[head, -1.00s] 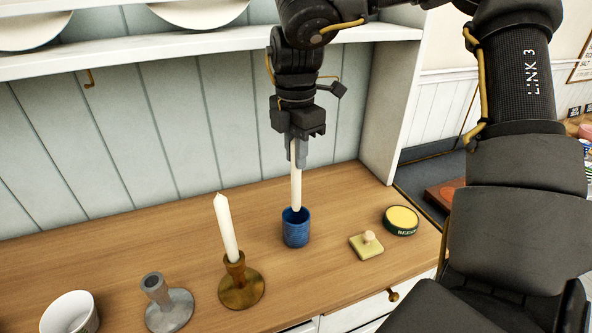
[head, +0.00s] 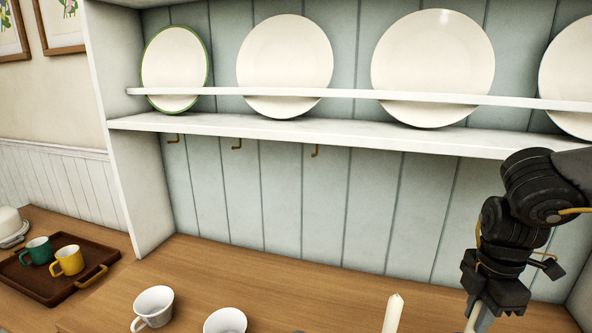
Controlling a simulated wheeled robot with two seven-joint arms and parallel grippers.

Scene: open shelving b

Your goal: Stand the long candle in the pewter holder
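My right gripper (head: 484,316) is at the lower right of the head view and points down. Its fingers are close together on a cream candle (head: 473,319), of which only a sliver shows above the bottom edge. I take this to be the long candle. The top of another cream candle (head: 393,313) stands to its left; its holder is below the picture. The pewter holder is out of view, except perhaps a tiny grey trace at the bottom edge. My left gripper is not in view.
A white cup (head: 153,306) and a white bowl or cup (head: 225,321) stand on the wooden counter (head: 215,262). A brown tray (head: 40,292) with green and yellow mugs is at left. A white shelf (head: 300,134) with plates overhangs the counter.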

